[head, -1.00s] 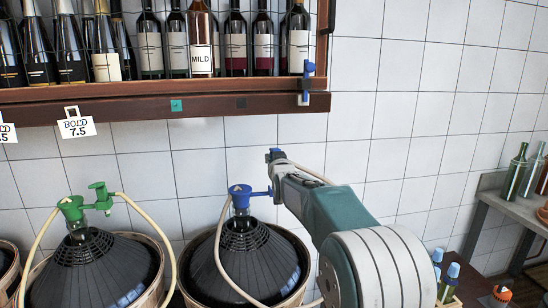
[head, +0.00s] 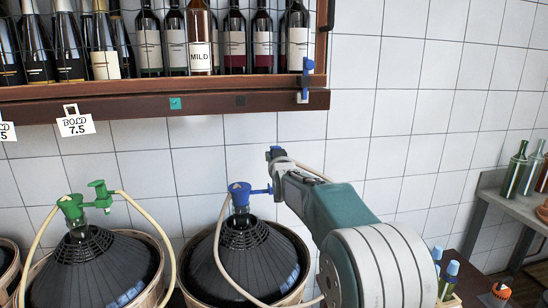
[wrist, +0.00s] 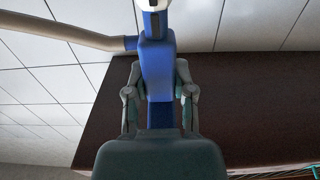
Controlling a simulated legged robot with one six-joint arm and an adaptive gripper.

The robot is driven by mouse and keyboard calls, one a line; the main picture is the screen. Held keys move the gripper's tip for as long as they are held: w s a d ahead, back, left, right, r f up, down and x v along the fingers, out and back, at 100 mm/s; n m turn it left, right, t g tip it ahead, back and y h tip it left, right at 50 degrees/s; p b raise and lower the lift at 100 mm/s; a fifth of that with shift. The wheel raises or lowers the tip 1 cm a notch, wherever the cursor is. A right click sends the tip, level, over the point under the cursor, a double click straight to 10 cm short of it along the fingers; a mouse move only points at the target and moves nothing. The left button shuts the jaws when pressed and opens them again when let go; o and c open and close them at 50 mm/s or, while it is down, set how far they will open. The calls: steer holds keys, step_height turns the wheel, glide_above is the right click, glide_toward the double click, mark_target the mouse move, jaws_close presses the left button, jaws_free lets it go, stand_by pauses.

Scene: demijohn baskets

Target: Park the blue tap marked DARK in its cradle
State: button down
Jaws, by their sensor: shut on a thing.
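My gripper (wrist: 158,92) is shut on a blue tap (wrist: 157,62), seen from the wrist with a finger on each side of its body. A cream hose (wrist: 70,33) joins the tap on the left, and its top end is white. No DARK marking is readable.
The wooden shelf (head: 200,104) with caged bottles is above my gripper. Below stand a demijohn with a blue stopper (head: 239,193) and one with a green tap (head: 72,207). A side table (head: 500,200) with bottles is at right. Tiled wall lies behind.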

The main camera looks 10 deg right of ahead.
steer(key=shift+f, duration=3.3)
stand_by(0.9)
steer(key=shift+c, duration=2)
jaws_free()
steer(key=s, duration=1.2)
steer(key=s+f+g, duration=0.3)
steer(key=s+g, duration=0.3)
steer(key=s, duration=1.3)
steer(key=s+f+g, duration=0.4)
steer(key=s+g, duration=0.2)
steer(key=s, duration=1.4)
